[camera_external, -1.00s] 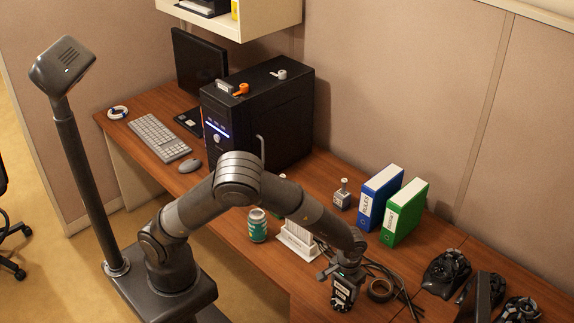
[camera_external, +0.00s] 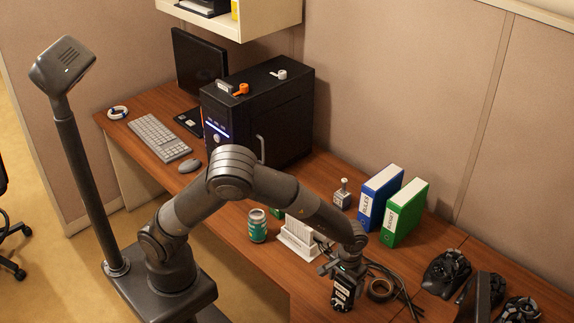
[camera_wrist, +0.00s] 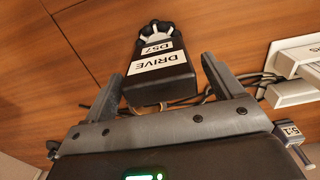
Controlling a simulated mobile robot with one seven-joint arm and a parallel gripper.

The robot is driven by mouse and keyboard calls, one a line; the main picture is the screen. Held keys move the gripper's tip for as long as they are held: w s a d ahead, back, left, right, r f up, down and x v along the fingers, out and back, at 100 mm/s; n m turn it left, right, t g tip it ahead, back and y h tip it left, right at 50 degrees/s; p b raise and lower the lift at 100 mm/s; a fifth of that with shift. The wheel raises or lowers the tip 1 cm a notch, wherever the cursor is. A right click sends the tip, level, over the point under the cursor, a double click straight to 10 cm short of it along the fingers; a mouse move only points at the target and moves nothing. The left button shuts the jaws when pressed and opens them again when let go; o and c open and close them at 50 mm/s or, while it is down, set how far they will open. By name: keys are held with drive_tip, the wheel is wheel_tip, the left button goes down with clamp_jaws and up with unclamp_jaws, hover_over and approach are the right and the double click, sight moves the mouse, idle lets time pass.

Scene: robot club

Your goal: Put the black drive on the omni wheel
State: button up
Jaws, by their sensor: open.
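The black drive (camera_wrist: 160,75), with white labels reading DRIVE and DS7, lies just beyond my gripper in the wrist view. It also shows below my gripper in the external view (camera_external: 343,292).
Blue (camera_external: 378,197) and green (camera_external: 403,212) binders stand behind.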

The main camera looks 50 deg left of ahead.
wheel_tip(320, 180, up, 9)
drive_tip(key=shift+r, duration=0.1)
drive_tip(key=shift+a+r, duration=0.15)
drive_tip(key=shift+r, duration=0.05)
drive_tip(key=a+r+h, duration=0.1)
drive_tip(key=a+r, duration=0.3)
drive_tip(key=a, duration=0.4)
drive_tip(key=w+a+r+t+h, duration=0.1)
drive_tip(key=a+r, duration=0.4)
drive_tip(key=a, duration=0.2)
drive_tip(key=a+r, duration=0.4)
drive_tip(key=a, duration=0.4)
drive_tip(key=s+a+r+t+y, duration=0.1)
drive_tip(key=s+a+r+t, duration=0.1)
drive_tip(key=s+a, duration=0.4)
drive_tip(key=s+a+r+t+y, duration=0.1)
drive_tip(key=s+a+r+t, duration=0.1)
drive_tip(key=s+a, duration=0.4)
drive_tip(key=shift+a+t, duration=0.3)
drive_tip(key=shift+a, duration=2.3)
